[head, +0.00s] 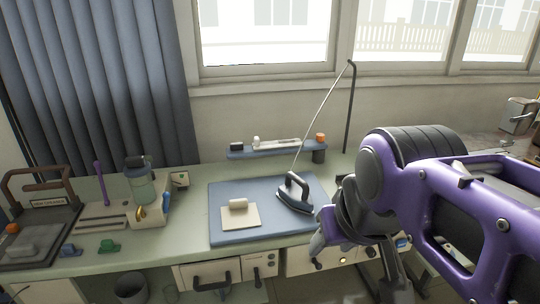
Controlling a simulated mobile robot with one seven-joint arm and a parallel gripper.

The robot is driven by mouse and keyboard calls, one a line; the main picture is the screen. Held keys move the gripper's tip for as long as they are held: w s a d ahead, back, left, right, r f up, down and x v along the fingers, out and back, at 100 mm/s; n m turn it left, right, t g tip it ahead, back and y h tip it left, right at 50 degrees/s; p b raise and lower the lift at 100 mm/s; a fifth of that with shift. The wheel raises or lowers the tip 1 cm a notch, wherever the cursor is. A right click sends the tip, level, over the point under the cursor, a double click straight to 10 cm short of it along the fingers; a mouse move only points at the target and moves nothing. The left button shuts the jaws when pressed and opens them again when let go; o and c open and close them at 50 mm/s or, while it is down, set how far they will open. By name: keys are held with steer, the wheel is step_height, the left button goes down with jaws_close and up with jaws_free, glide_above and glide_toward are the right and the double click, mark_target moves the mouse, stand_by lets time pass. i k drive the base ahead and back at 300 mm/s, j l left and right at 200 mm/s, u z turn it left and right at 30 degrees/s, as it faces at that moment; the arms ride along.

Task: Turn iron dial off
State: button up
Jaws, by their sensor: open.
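A dark iron (295,194) stands on the right part of a blue pressing mat (228,192) on the counter. Its handle is on top, and a thin pale cord rises from it to a tall dark hooked pole. I cannot make out its dial at this size. My purple and black arm fills the right of the head view. My gripper (326,230) is open, low at the mat's right edge, just right of and nearer than the iron. It appears apart from the iron. My arm hides the counter behind it.
A pale cloth with a small roll (239,213) lies on the mat, left of the iron. A blue shelf (277,151) with small items and the cord pole (349,110) stand behind. A caddy with a bottle (140,185) is on the left. Bare green counter (192,222) lies between.

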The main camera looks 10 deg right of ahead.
mark_target(370, 251)
steer(key=z, duration=0.95)
